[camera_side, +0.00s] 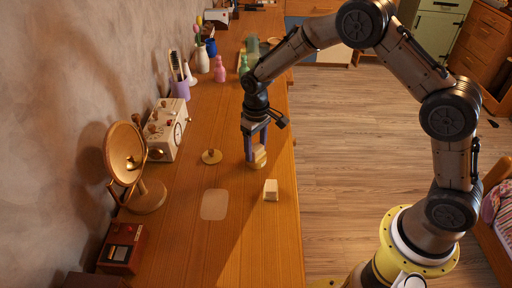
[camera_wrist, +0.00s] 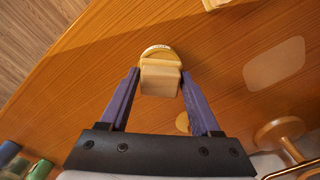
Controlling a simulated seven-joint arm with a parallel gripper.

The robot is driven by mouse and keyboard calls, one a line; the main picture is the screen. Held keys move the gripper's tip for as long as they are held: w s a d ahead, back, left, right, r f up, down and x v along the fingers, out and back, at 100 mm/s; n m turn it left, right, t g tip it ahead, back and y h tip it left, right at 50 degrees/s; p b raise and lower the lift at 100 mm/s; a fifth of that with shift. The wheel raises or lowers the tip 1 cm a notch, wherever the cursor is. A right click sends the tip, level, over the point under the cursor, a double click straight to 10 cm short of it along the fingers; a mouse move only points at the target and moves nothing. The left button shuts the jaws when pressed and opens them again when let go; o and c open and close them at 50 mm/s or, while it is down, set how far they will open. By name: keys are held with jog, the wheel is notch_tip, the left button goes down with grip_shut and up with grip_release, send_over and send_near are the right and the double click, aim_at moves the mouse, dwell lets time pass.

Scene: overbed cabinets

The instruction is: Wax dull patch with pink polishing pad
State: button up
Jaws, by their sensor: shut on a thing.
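The dull patch (camera_side: 214,204) is a pale, rounded rectangle on the wooden top; it also shows at the upper right of the wrist view (camera_wrist: 274,64). My gripper (camera_side: 257,152) points down over the top, behind and to the right of the patch. Its purple fingers are shut on a tan block with a rounded, pale-rimmed base (camera_side: 259,157), also seen in the wrist view (camera_wrist: 160,76). The block looks tan, not pink, and I cannot tell whether it touches the top. A separate cream block (camera_side: 271,190) stands right of the patch.
A small round brass piece with a knob (camera_side: 212,157) lies left of my gripper. A round mirror on a stand (camera_side: 127,150), a cream box with a dial (camera_side: 168,130) and a red-brown box (camera_side: 123,247) line the wall. Bottles and cups stand farther back.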

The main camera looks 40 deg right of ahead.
aim_at(256, 147)
dwell(0.4)
jog(key=shift+r, duration=3.5)
